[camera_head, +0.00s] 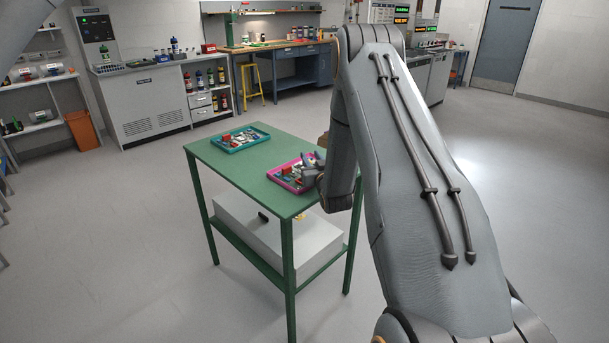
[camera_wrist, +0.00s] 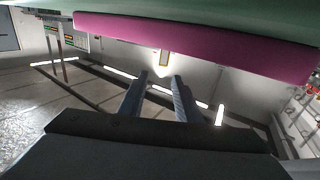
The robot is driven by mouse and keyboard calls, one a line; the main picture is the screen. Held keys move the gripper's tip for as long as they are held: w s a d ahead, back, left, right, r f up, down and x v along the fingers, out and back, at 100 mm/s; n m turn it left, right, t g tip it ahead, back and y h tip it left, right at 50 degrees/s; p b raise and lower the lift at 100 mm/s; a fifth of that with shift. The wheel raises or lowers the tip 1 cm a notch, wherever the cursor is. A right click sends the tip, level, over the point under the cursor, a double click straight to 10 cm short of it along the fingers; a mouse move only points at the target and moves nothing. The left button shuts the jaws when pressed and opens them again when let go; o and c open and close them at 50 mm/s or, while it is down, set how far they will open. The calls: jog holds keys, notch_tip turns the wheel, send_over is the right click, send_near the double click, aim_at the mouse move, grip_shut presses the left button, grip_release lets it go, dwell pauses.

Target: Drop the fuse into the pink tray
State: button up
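The pink tray (camera_head: 271,178) lies on the near right part of the green table in the head view, with several mixed small parts in it. Its pink wall (camera_wrist: 200,45) runs across the top of the wrist view. My gripper (camera_head: 308,168) is at the tray's right side, partly hidden by my arm. In the wrist view its two fingers (camera_wrist: 159,77) stand apart with a clear gap. A small yellow-edged pale thing shows beyond the fingertips, touching neither; I cannot tell what it is. I cannot make out the fuse in either view.
A teal tray (camera_head: 219,145) of small parts lies at the far left of the green table (camera_head: 228,168). A grey box (camera_head: 300,250) sits on the lower shelf. The floor around the table is clear. Workbenches and cabinets line the back wall.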

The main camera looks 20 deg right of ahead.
jog(key=shift+s+a+b, duration=0.25)
jog(key=shift+s, duration=1.05)
jog(key=shift+s+a+b, duration=0.2)
jog(key=shift+s+b, duration=0.05)
jog(key=shift+s, duration=1)
jog(key=shift+s+a+b, duration=0.25)
jog(key=shift+s, duration=1.05)
